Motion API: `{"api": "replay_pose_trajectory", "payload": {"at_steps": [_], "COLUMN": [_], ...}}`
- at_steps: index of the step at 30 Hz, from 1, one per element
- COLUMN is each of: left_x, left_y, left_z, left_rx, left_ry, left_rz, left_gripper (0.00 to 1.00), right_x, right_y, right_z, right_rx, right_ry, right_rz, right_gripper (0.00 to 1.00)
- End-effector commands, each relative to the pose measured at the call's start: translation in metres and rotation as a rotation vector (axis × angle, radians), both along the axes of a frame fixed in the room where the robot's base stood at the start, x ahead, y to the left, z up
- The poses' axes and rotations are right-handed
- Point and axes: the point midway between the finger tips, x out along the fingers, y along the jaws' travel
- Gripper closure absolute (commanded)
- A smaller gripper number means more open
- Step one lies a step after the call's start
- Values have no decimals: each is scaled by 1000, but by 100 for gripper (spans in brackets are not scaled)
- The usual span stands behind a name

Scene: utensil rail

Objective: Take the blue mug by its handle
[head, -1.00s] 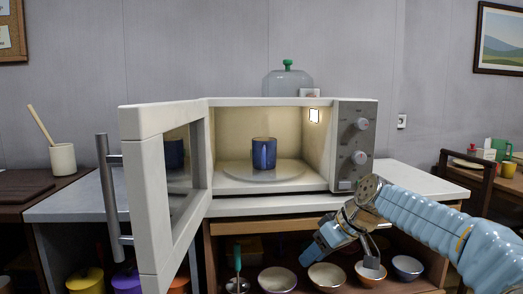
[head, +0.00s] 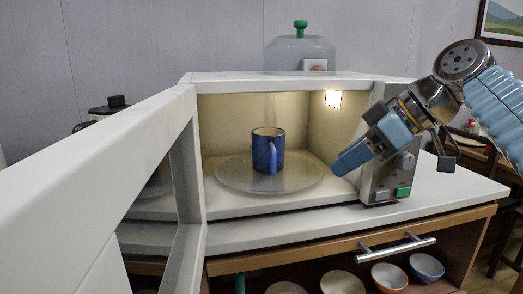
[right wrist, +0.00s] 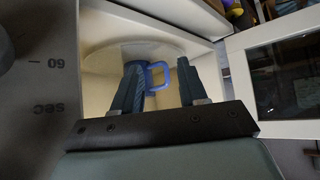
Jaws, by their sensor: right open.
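The blue mug (head: 263,150) stands upright on the round glass turntable (head: 232,178) inside the open microwave (head: 290,212). Its handle faces me, slightly to the right. My right gripper (head: 352,158) is at the right side of the microwave opening, right of the mug and apart from it. In the right wrist view my open, empty right gripper (right wrist: 158,78) has the mug's handle (right wrist: 157,68) showing between its fingers, farther off. The left finger hides much of the mug there. My left gripper is not in view.
The microwave door (head: 90,165) stands wide open on the left. The control panel (head: 392,180) bounds the opening on the right, close to my right gripper. A glass dome (head: 300,52) sits on top. Several bowls (head: 390,276) are on the shelf below.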

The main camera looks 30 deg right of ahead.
Motion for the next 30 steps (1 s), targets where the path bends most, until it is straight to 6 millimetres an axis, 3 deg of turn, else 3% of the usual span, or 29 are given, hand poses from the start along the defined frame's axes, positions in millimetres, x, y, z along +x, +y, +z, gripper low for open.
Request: {"api": "replay_pose_trajectory", "payload": {"at_steps": [9,14,20,24,30], "left_x": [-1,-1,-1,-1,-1], "left_y": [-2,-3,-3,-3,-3], "left_z": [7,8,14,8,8], "left_rx": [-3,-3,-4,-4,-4], "left_ry": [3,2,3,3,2], "left_rz": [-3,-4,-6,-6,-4], "left_gripper": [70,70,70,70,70], "right_x": [51,62,89,102,107], "right_y": [35,42,61,69,72], "right_z": [0,0,1,-17,-22], "right_rx": [1,0,1,1,1], "right_ry": [2,1,3,2,0], "right_rz": [1,1,2,0,-1], "right_gripper": [58,58,58,58,58]}}
